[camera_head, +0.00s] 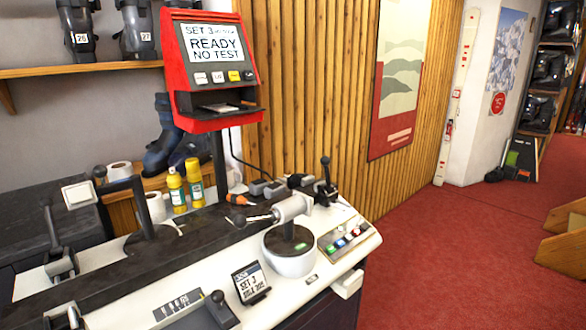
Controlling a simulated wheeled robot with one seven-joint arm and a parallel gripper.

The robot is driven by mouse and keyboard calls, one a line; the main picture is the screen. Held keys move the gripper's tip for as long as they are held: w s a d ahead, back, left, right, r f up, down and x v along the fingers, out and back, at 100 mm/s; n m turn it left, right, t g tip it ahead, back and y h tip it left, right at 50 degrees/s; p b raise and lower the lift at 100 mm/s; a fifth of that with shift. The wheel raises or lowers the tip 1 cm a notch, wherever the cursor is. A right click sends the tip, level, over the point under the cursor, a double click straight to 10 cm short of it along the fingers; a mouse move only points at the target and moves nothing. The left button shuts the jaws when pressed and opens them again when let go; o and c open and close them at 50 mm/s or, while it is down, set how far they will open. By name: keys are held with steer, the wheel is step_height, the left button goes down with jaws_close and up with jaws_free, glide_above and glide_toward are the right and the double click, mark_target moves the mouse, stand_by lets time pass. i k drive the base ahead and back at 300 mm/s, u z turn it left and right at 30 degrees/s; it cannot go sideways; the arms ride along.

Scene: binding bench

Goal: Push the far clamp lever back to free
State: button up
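One clamp lever (325,172) with a black knob stands nearly upright on a dark base at the far right end of the bench. A metal fitting (65,318) is cut off at the bottom left edge. I cannot tell from this view which lever is locked or free. A long dark ski-like bar (100,272) runs along the bench between these fittings. My gripper is not in view.
A white device (290,262) with a side handle stands mid-bench, left of a button panel (345,238). A red display post (212,75), yellow bottles (176,188) and an orange-handled tool (239,200) are behind.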

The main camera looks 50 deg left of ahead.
mark_target(325, 160)
steer(key=u, duration=0.5)
steer(key=i, duration=0.85)
steer(key=u, duration=1.05)
steer(key=i, duration=0.4)
steer(key=u, duration=0.2)
